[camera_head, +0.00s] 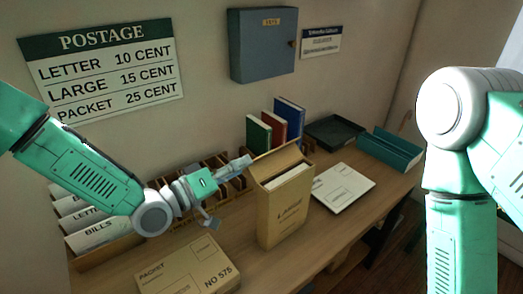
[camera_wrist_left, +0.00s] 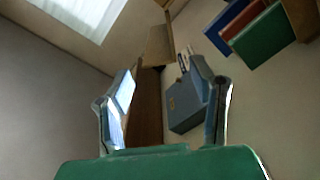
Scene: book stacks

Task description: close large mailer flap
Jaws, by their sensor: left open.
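The large mailer (camera_head: 283,215) is a tan upright box marked LARGE, standing on the desk in the middle of the head view. Its flap (camera_head: 276,160) is raised at the back, and white contents show in the open top. My left gripper (camera_head: 229,192) is open and empty, just left of the mailer's top. One finger points toward the flap; whether it touches cannot be told. In the left wrist view the open fingers (camera_wrist_left: 166,75) frame a brown surface that I cannot identify surely. My right gripper is out of view.
A packet box (camera_head: 188,272) lies front left, and a letter sorter (camera_head: 100,240) stands behind my left arm. Bare desk (camera_head: 350,222) shows right of the mailer.

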